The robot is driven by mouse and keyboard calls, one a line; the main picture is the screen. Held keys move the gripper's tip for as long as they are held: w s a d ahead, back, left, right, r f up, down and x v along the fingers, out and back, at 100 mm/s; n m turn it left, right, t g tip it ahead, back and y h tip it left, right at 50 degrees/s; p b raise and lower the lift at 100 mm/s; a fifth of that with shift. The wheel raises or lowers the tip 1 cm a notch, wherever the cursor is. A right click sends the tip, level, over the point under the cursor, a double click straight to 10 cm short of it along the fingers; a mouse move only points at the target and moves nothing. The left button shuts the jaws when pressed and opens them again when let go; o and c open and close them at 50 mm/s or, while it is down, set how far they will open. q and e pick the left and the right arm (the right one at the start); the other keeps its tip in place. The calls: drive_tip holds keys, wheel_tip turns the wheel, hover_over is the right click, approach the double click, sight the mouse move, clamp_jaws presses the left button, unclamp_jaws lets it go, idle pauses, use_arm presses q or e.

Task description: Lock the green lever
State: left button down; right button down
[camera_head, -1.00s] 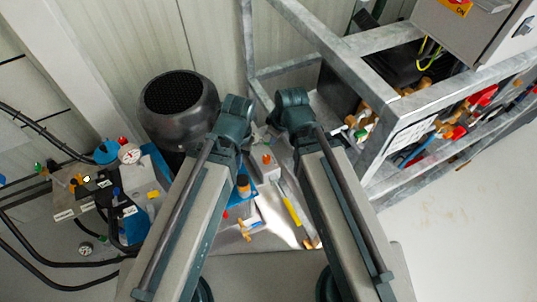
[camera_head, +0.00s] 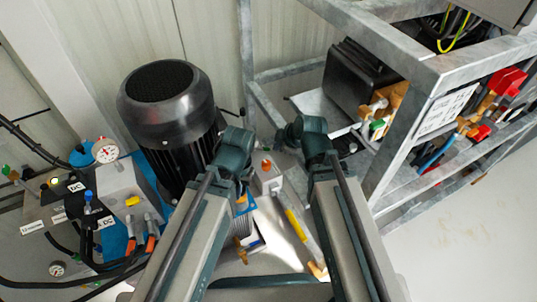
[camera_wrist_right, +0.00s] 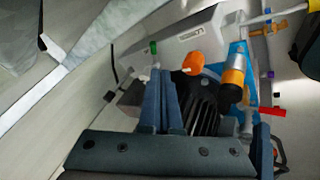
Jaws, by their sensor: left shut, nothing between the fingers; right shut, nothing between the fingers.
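In the right wrist view a small green knob (camera_wrist_right: 153,47) stands on the edge of a grey pump block (camera_wrist_right: 185,42); I cannot tell whether it is the green lever. My right gripper (camera_wrist_right: 161,72) shows in that view with its two blue fingers together, shut and empty. Its tips appear just below the green knob and left of an orange knob (camera_wrist_right: 193,62); the gap is unclear. In the head view a small green part (camera_head: 377,124) sits in the rack at right, and another (camera_head: 5,171) at far left. My left gripper is hidden behind its arm.
A black motor (camera_head: 172,110) stands left of my arms. A grey metal frame (camera_head: 420,85) with several pump parts is at the right. Hoses (camera_head: 70,284) and a gauge (camera_head: 106,151) are at the left. Open floor (camera_head: 465,235) lies at lower right.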

sight(262, 149)
drive_tip(key=shift+f, duration=0.1)
idle(0.3)
drive_tip(key=b+x, duration=0.7)
drive_tip(key=x, duration=0.1)
drive_tip(key=shift+w+f, duration=0.15)
drive_tip(key=shift+f, duration=0.1)
drive_tip(key=shift+w+a+f+b, duration=0.3)
drive_tip(key=shift+w+f+b, duration=0.15)
drive_tip(key=shift+b, duration=0.25)
drive_tip(key=shift+s, duration=0.1)
